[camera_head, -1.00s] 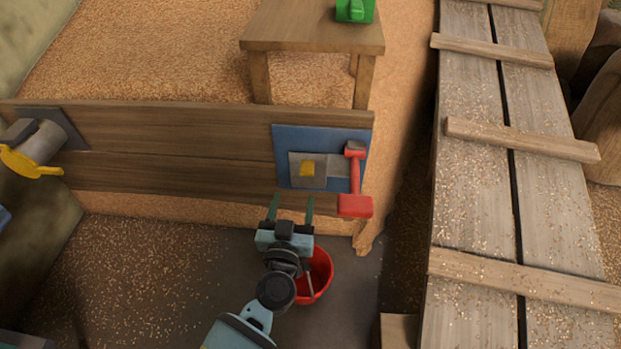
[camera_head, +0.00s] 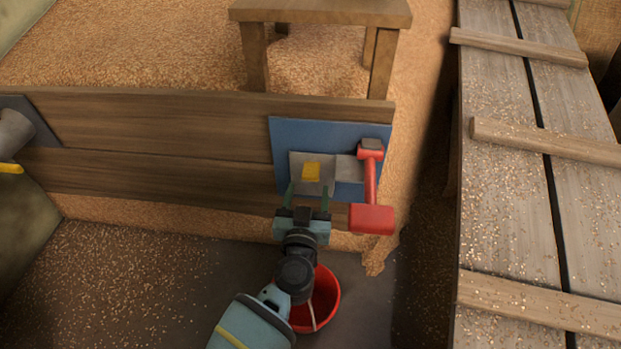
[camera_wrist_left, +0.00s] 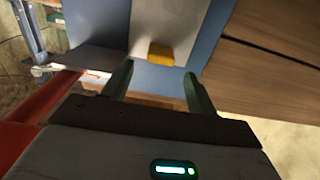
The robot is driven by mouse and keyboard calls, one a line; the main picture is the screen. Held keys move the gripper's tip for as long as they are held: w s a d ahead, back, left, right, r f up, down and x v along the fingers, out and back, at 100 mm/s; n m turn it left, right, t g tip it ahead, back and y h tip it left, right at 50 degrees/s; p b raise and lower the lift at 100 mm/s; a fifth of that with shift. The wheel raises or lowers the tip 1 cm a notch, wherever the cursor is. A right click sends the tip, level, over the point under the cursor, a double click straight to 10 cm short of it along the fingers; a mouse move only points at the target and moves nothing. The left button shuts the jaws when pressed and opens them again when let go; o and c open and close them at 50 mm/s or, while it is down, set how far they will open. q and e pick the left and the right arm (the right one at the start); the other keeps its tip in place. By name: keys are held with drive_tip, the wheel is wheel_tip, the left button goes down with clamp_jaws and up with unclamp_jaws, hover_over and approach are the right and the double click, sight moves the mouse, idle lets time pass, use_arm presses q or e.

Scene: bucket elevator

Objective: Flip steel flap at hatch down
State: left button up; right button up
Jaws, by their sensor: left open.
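The steel flap (camera_head: 299,177) is a grey plate with a yellow tab (camera_head: 312,171), set on the blue hatch plate (camera_head: 295,132) on the wooden wall. In the left wrist view the flap (camera_wrist_left: 168,22) lies straight ahead, with its yellow tab (camera_wrist_left: 161,54) between and beyond my fingertips. My left gripper (camera_head: 307,190) is open and empty, just in front of the flap's lower part. I cannot tell whether the fingers touch it. The red lever (camera_head: 371,185) with a block end stands right of the flap. My right gripper is not in view.
A red bucket (camera_head: 325,303) stands on the floor below my left wrist. A wooden table (camera_head: 320,13) stands behind the wall in grain. A plank ramp (camera_head: 505,190) with cross slats runs along the right. A pipe fitting (camera_head: 14,132) sits on the wall at left.

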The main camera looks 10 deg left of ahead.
sight(310, 179)
use_arm(q)
drive_tip(key=w+b, duration=0.2)
drive_tip(key=w, duration=0.2)
drive_tip(key=shift+f, duration=0.15)
drive_tip(key=shift+w, duration=0.6)
drive_tip(key=shift+w+b, duration=0.1)
drive_tip(key=shift+b, duration=0.2)
drive_tip(key=c, duration=0.5)
clamp_jaws()
